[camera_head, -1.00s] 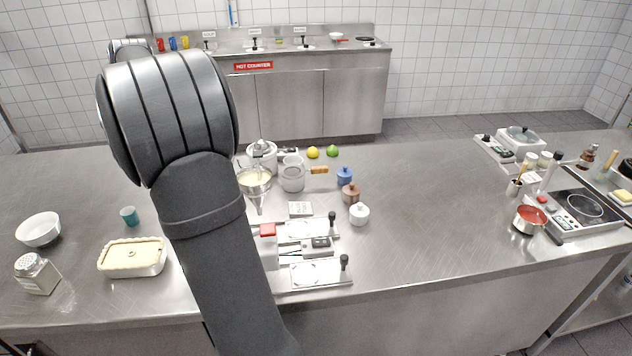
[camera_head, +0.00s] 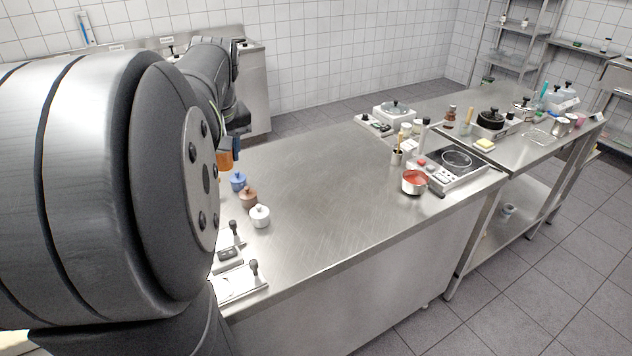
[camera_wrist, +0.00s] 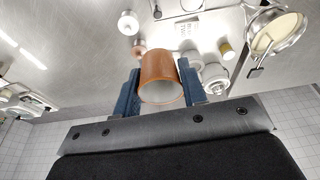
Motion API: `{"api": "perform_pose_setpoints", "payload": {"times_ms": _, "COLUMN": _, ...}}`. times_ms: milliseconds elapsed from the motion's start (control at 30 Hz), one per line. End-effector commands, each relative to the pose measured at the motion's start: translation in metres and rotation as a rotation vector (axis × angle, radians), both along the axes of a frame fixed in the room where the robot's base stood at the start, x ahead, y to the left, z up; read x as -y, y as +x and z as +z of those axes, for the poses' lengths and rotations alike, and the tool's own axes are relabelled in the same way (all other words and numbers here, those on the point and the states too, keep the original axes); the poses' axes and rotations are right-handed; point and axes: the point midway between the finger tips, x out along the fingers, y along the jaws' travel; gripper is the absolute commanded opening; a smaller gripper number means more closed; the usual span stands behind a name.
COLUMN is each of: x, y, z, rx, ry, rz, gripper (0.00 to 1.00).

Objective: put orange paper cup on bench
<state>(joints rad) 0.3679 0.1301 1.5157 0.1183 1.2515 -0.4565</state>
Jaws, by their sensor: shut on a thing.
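The orange paper cup (camera_wrist: 159,76) is between the two blue fingers of my gripper (camera_wrist: 160,88) in the wrist view, and the fingers are shut on its sides. Its open mouth faces the wrist camera. In the head view, the cup (camera_head: 225,160) shows as a small orange patch beside a blue finger of my gripper (camera_head: 230,150), at the right edge of my arm. It is held in the air above the steel bench (camera_head: 330,190). My large arm link hides most of the left part of that view.
A blue pot (camera_head: 238,181), a brown pot (camera_head: 249,197) and a white pot (camera_head: 260,216) stand right of my arm. The bench's middle is clear. A red-filled saucepan (camera_head: 414,182) and a hot plate (camera_head: 457,162) stand at its right end. A second table lies beyond.

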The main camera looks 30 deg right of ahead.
Motion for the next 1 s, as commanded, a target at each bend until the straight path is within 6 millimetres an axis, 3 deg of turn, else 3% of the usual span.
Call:
{"api": "perform_pose_setpoints", "payload": {"times_ms": 100, "x": 0.037, "y": -0.036, "z": -0.002, "rx": 0.000, "ry": 0.000, "rz": -0.115, "gripper": 0.15}}
{"api": "perform_pose_setpoints", "payload": {"times_ms": 400, "x": 0.099, "y": -0.129, "z": -0.011, "rx": 0.002, "ry": -0.001, "rz": -0.387, "gripper": 0.15}}
{"api": "perform_pose_setpoints", "payload": {"times_ms": 600, "x": 0.120, "y": -0.181, "z": -0.018, "rx": 0.002, "ry": -0.001, "rz": -0.532, "gripper": 0.15}}
{"api": "perform_pose_setpoints", "payload": {"times_ms": 867, "x": 0.130, "y": -0.224, "z": -0.026, "rx": 0.002, "ry": -0.002, "rz": -0.653, "gripper": 0.15}}
{"api": "perform_pose_setpoints", "payload": {"times_ms": 1000, "x": 0.128, "y": -0.221, "z": -0.068, "rx": -0.005, "ry": 0.004, "rz": -0.644, "gripper": 0.15}}
